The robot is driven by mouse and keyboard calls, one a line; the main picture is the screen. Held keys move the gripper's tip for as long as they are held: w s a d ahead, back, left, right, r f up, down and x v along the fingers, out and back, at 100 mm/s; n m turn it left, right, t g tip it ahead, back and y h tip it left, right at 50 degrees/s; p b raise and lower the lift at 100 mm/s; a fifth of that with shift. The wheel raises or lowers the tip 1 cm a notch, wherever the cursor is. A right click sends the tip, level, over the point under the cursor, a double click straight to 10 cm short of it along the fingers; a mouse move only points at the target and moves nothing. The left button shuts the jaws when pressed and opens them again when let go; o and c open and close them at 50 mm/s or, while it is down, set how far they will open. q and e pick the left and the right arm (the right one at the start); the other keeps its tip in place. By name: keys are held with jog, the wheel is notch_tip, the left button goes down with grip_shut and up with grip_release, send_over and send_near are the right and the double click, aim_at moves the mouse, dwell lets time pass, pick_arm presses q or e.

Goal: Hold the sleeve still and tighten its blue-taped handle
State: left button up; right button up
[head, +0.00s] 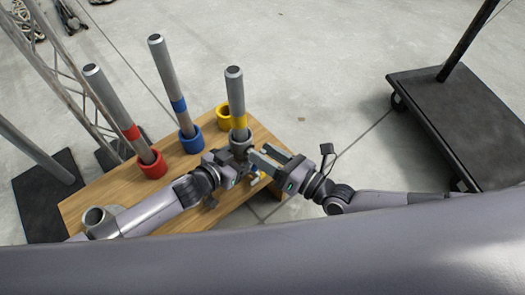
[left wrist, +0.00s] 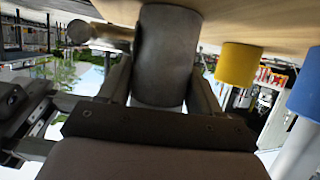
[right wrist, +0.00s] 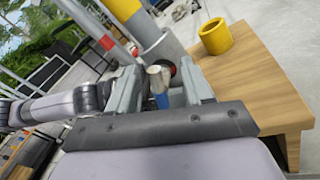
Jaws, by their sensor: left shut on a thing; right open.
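The grey sleeve (head: 240,135) stands upright around the foot of the yellow-taped pole (head: 235,95) near the table's right edge. My left gripper (head: 233,157) is shut on the sleeve, whose grey wall fills the space between its fingers in the left wrist view (left wrist: 165,60). The sleeve's handle, with blue tape and a silver end (right wrist: 158,85), shows between the fingers of my right gripper (right wrist: 160,78) in the right wrist view. The right gripper is open; I cannot tell whether either finger touches the handle.
On the wooden table (head: 125,185) stand a red-taped pole in a red ring (head: 153,166), a blue-taped pole in a blue ring (head: 191,140), and an empty yellow ring (head: 223,115). A grey fitting (head: 95,216) lies front left. A dark cart (head: 465,115) stands at right.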

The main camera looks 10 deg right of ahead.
jog(key=shift+w+a, duration=0.45)
jog(key=shift+a, duration=0.05)
grip_shut()
jog(key=shift+d, duration=0.1)
jog(key=m, duration=0.3)
jog(key=f+m+t, duration=0.1)
jog(key=m, duration=0.1)
jog(key=shift+w+d+m, duration=0.15)
jog(key=shift+d+m, duration=0.05)
jog(key=shift+m, duration=0.2)
jog(key=shift+f+m+t, duration=0.2)
jog(key=shift+m+t, duration=0.2)
jog(key=shift+m, duration=0.85)
jog(key=shift+f+m+t, duration=0.15)
jog(key=shift+m+t, duration=0.25)
jog(key=shift+m, duration=0.85)
